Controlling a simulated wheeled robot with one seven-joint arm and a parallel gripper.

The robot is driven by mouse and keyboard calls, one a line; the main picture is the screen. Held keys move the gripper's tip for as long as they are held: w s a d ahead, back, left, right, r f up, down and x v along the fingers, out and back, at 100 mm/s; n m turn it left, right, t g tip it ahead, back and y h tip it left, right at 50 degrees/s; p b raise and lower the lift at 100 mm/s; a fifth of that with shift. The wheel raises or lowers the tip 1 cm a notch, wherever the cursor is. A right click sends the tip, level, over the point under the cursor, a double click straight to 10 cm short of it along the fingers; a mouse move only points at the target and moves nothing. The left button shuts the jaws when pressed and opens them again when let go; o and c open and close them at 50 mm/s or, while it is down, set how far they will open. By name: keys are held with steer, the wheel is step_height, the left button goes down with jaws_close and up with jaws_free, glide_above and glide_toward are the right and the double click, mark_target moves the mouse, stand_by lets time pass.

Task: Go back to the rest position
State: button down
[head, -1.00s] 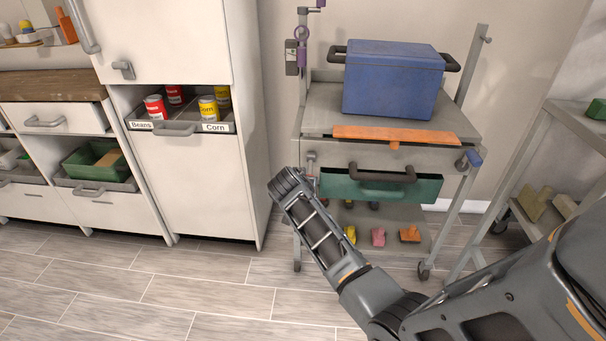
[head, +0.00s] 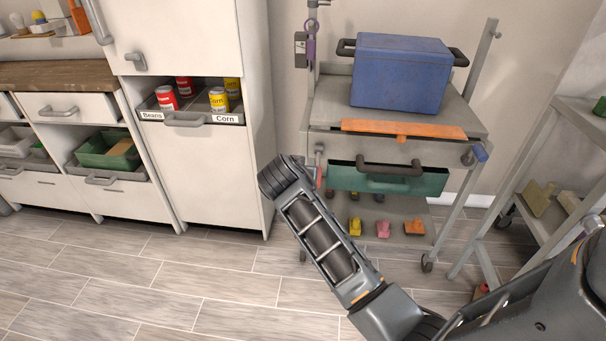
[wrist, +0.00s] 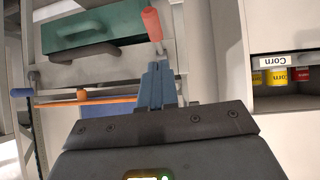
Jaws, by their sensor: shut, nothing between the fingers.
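My gripper (wrist: 155,88) shows in the wrist view with its blue-grey fingers together and nothing between them. In the head view my arm reaches up from the lower right in front of the rolling rack (head: 330,112); the fingers are hidden there. A red handle (wrist: 152,24) lies just beyond the fingertips in the wrist view, apart from them as far as I can tell. The rack's green drawer (head: 388,181) is at its front, and it also shows in the wrist view (wrist: 95,25).
A blue box (head: 400,75) and an orange bar (head: 402,130) are on the rack. A white cabinet (head: 215,180) with an open can drawer (head: 188,120) stands left. A grey shelf unit (head: 540,160) stands at right. Floor at lower left is clear.

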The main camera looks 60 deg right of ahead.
stand_by(0.4)
steer(key=s+a+f+n+t+y, duration=0.25)
steer(key=s+a, duration=0.25)
steer(key=a, duration=0.3)
steer(key=s+a+f+n+t+y, duration=0.1)
steer(key=s+a+n+t, duration=0.25)
steer(key=a, duration=0.35)
steer(key=s+a+f+n+t+y, duration=0.25)
steer(key=s+a, duration=0.25)
steer(key=a, duration=0.3)
steer(key=s+a+r+n+t+y, duration=0.2)
steer(key=s+a+r, duration=0.2)
steer(key=s+r, duration=0.4)
steer(key=s+a+r+n+t+y+p, duration=0.1)
steer(key=s+a+r+n+y, duration=0.1)
steer(key=s+a+r, duration=0.3)
steer(key=s+r+n, duration=0.1)
steer(key=s+r, duration=0.3)
steer(key=shift+a+r+t, duration=0.2)
steer(key=shift+r+t, duration=0.1)
steer(key=shift+t, duration=0.05)
steer(key=shift+n, duration=0.25)
